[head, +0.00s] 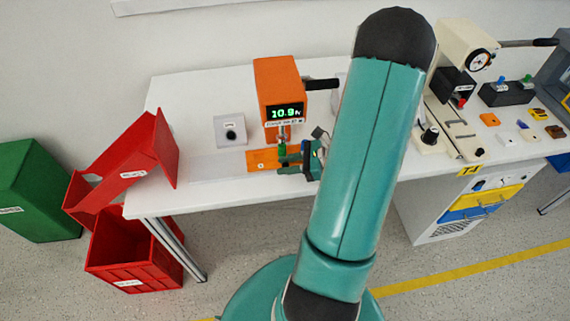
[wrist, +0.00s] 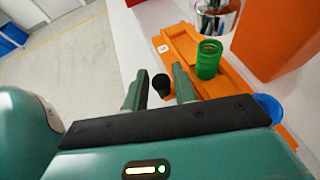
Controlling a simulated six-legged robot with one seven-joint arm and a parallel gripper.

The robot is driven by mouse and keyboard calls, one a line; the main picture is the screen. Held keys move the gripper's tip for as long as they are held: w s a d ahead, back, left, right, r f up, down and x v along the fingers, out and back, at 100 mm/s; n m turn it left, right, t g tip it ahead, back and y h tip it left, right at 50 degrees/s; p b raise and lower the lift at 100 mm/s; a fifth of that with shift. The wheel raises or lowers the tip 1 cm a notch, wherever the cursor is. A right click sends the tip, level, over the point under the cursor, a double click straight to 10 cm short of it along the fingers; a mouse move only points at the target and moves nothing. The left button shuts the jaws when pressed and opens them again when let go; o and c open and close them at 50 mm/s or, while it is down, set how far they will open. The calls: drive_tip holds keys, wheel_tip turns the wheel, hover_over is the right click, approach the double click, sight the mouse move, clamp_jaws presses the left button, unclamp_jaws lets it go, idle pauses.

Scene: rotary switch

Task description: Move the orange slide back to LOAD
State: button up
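The orange slide (wrist: 182,45) runs along the table below the orange press; it also shows in the head view (head: 262,160). I cannot clearly tell the moving part from its track. A green ribbed cylinder (wrist: 208,60) stands upright on it, under the press's silver plunger (wrist: 217,16). A black knob (wrist: 161,85) shows beside the slide, between my fingers in the picture. My gripper (wrist: 160,78) is open, with gaps on both sides of the knob. In the head view my gripper (head: 290,159) is right beside the green cylinder. No LOAD mark is readable.
The orange press (head: 278,83) has a black lever on its right and a lit display reading about 10.9. A grey box with a black knob (head: 231,132) stands left of it. A red bin (head: 132,250) and green box (head: 38,190) are at the left.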

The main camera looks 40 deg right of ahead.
drive_tip(key=shift+w+a+f, duration=0.15)
drive_tip(key=shift+w+a, duration=0.1)
drive_tip(key=shift+w, duration=0.05)
clamp_jaws()
